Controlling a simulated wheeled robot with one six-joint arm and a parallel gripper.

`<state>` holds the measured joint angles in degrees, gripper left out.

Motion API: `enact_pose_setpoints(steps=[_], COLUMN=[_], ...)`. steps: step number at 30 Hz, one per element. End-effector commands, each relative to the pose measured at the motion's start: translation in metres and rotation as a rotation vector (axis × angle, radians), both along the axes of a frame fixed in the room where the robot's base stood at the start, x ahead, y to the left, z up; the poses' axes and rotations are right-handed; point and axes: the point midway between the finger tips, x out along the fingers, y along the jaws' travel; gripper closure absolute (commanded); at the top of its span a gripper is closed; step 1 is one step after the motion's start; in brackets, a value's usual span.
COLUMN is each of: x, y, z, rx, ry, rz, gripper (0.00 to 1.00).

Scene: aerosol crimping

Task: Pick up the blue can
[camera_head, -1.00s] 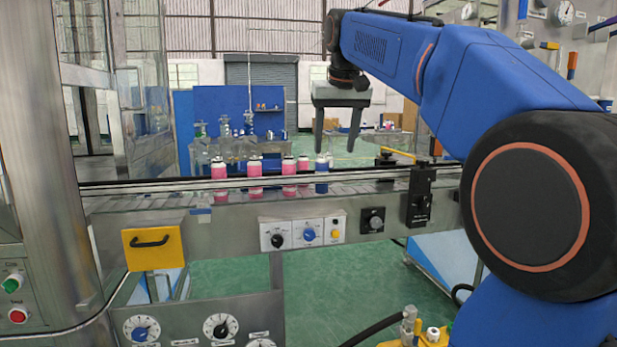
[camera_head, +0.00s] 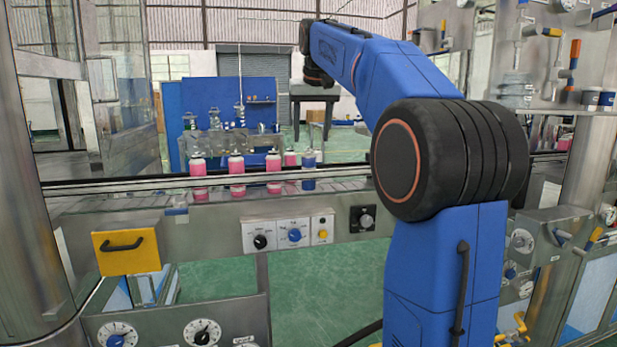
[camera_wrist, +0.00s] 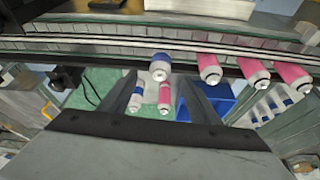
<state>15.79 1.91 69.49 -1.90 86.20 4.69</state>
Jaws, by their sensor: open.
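The blue can (camera_head: 309,161) has a white top and stands at the right end of a row of cans on the conveyor. My gripper (camera_head: 313,140) is open and points down just above it in the head view. In the wrist view the blue can (camera_wrist: 160,67) shows its white top, near the gap between the fingertips of my gripper (camera_wrist: 162,79). The fingers do not appear shut on it. Whether they touch it cannot be told.
Several pink cans (camera_head: 236,165) stand left of the blue can, one close beside it. A rail (camera_head: 120,185) runs along the conveyor's front.

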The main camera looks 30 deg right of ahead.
Motion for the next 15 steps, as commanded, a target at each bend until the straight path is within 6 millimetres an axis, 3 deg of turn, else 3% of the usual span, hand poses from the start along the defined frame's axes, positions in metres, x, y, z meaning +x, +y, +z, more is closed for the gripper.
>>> enact_pose_setpoints(steps=[6, 15], x=[0.011, 0.017], y=[-0.004, -0.006], z=[-0.03, -0.044], rx=[0.0, 0.0], ry=[0.001, 0.0], rz=[0.0, 0.0], gripper=[0.44, 0.44])
